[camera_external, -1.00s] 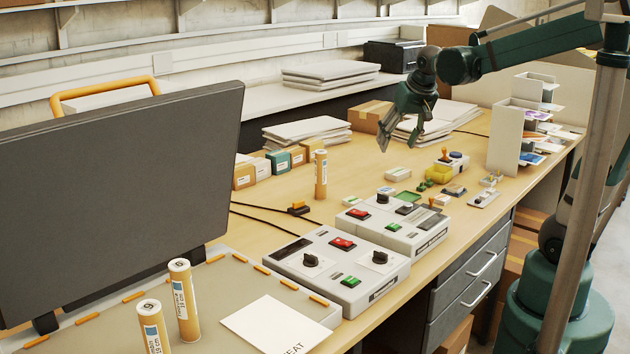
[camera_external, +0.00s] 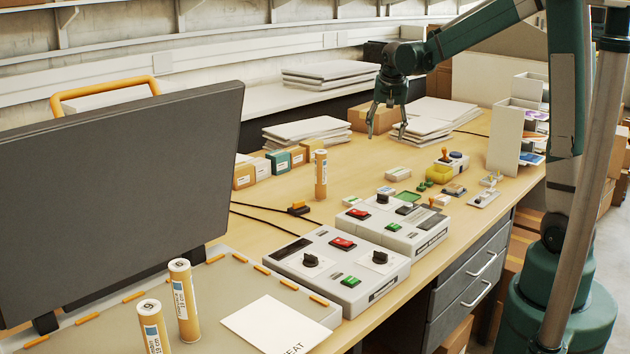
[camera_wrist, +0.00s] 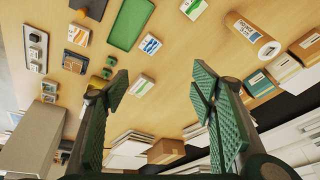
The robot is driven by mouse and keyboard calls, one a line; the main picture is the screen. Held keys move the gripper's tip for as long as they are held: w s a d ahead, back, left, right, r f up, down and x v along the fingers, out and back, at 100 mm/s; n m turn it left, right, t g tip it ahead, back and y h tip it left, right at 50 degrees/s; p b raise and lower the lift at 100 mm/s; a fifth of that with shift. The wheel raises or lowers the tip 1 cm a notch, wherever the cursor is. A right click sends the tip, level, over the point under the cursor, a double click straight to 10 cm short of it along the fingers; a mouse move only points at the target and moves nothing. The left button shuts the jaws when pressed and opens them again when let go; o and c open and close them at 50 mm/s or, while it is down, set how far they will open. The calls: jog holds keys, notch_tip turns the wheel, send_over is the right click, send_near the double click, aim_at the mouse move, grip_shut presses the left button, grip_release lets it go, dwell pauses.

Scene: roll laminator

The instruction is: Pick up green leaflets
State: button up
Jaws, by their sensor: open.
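A small leaflet stack with a green band (camera_wrist: 141,85) lies on the table; it also shows near the middle of the external view (camera_external: 397,174). Another small stack with green print (camera_wrist: 193,8) is at the top edge of the wrist view, and it sits left of the green tray in the external view (camera_external: 351,201). I cannot tell which of the two the task means. My gripper (camera_external: 387,128) is open and empty, pointing down above the table, behind and above the nearer stack. Its fingers (camera_wrist: 158,82) are spread apart in the wrist view.
A green tray (camera_external: 409,196) and a blue-orange stack (camera_wrist: 150,44) lie close by. A cardboard roll (camera_external: 320,175) stands left, with small boxes (camera_external: 278,162) beyond. White paper piles (camera_external: 425,122) and a carton (camera_external: 372,117) stand behind. Control boxes (camera_external: 337,267) are in front.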

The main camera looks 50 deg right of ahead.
jog(key=w+d+f+m+g+p, duration=0.1)
jog(key=w+d+f+m, duration=0.1)
jog(key=w+d+f, duration=0.3)
jog(key=w+d+f+m+g+p, duration=0.1)
jog(key=w+d+f+m, duration=0.1)
jog(key=d, duration=0.5)
jog(key=m+g+p, duration=0.1)
jog(key=m, duration=0.2)
send_near(399, 171)
jog(key=shift+w+a+f+h, duration=0.1)
jog(key=shift+a+h, duration=0.2)
jog(key=shift+a, duration=0.4)
jog(key=shift+d+f+m, duration=0.3)
jog(key=shift+d+f, duration=0.1)
jog(key=shift+f, duration=0.05)
jog(key=shift+f, duration=0.1)
jog(key=shift+x, duration=1.2)
jog(key=shift+f, duration=0.1)
jog(key=shift+x, duration=2.5)
jog(key=shift+d, duration=0.1)
jog(key=shift+c, duration=0.2)
jog(key=c, duration=1)
